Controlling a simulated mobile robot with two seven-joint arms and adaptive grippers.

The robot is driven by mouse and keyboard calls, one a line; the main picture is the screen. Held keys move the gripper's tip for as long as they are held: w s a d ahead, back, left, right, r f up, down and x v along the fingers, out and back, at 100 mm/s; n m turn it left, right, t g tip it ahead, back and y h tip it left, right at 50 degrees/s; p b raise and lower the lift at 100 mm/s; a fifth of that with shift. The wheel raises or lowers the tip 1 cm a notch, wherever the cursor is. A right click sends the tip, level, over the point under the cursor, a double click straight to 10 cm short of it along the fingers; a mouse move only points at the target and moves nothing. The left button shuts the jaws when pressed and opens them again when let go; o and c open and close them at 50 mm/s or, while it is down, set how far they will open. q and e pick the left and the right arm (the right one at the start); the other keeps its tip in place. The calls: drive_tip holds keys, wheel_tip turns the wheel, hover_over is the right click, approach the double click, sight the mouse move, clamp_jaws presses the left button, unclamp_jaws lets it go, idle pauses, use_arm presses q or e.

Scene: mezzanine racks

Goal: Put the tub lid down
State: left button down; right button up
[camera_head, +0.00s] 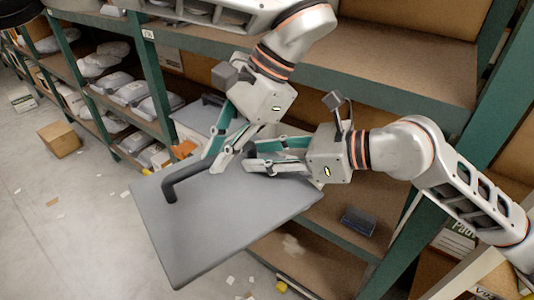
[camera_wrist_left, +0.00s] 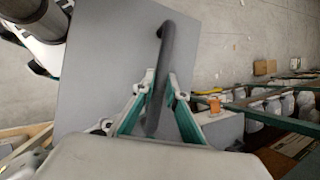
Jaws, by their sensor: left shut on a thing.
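The tub lid is a flat grey panel (camera_head: 215,225) with a dark bar handle (camera_head: 184,176). It is held up in front of the rack, tilted in the head view. My left gripper (camera_head: 218,162) is shut on the handle, its fingers on either side of the bar. The left wrist view also shows the handle (camera_wrist_left: 168,50) between the fingers, with the lid (camera_wrist_left: 105,70) behind. My right gripper (camera_head: 250,160) is over the lid by the far end of the handle. Its fingers look apart, but whether they grip the handle's end is unclear.
A grey tub (camera_head: 197,117) stands on the rack behind the lid. Shelves with green posts (camera_head: 150,75) hold several wrapped packages (camera_head: 130,92). A cardboard box (camera_head: 60,139) sits on the floor at left.

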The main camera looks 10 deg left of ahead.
drive_tip(key=shift+f, duration=0.1)
clamp_jaws()
use_arm(q)
drive_tip(key=c, duration=2)
unclamp_jaws()
drive_tip(key=shift+o, duration=0.2)
